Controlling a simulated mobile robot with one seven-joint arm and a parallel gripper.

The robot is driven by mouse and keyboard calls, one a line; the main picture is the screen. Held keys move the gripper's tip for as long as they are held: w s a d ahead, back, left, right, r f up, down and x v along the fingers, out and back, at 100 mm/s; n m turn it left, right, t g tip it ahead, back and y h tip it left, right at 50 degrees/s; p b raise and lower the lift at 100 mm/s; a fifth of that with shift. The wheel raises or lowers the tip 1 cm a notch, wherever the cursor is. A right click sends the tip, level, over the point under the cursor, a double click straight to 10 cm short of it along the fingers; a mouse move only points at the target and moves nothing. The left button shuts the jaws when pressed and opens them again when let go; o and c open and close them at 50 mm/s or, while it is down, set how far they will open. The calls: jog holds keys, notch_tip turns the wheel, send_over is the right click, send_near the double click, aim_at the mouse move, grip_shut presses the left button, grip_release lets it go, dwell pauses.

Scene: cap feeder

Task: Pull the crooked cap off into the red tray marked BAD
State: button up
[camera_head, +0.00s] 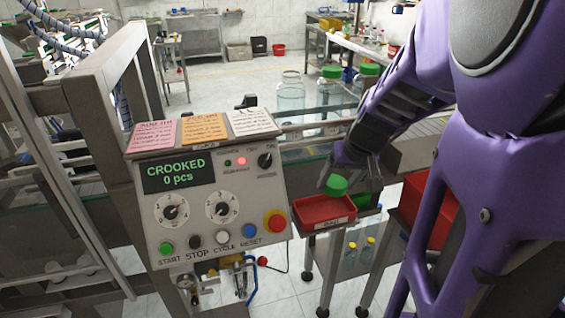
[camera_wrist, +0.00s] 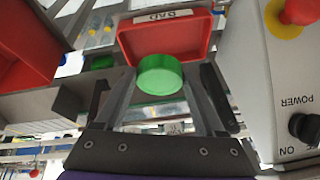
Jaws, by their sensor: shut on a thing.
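My gripper (camera_head: 347,170) is shut on a green cap (camera_head: 336,185), which is off any bottle. In the wrist view the cap (camera_wrist: 160,76) sits between the two fingertips (camera_wrist: 161,88). The red tray (camera_head: 312,213) stands right of the control panel. Its label reads BAD in the wrist view, where the tray (camera_wrist: 125,40) lies just beyond the cap. In both views the cap overlaps one edge of the tray. I cannot tell its exact height above it.
The control panel (camera_head: 213,230) shows "CROOKED 0 pcs" and a lit red lamp. Bottles with green caps (camera_head: 331,72) and an uncapped bottle (camera_head: 291,93) stand behind, on the line. A larger red bin (camera_head: 430,212) is at the right, partly behind my arm.

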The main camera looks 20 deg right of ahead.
jog(key=b, duration=0.3)
send_over(328, 211)
jog(key=s, duration=0.2)
jog(key=shift+s+d+f, duration=0.1)
jog(key=shift+f, duration=1.4)
jog(key=shift+s+d+f, duration=0.1)
jog(key=shift+f, duration=1.4)
jog(key=o, duration=1.3)
jog(key=shift+c, duration=0.2)
jog(key=shift+r+p, duration=0.15)
jog(key=shift+p, duration=0.15)
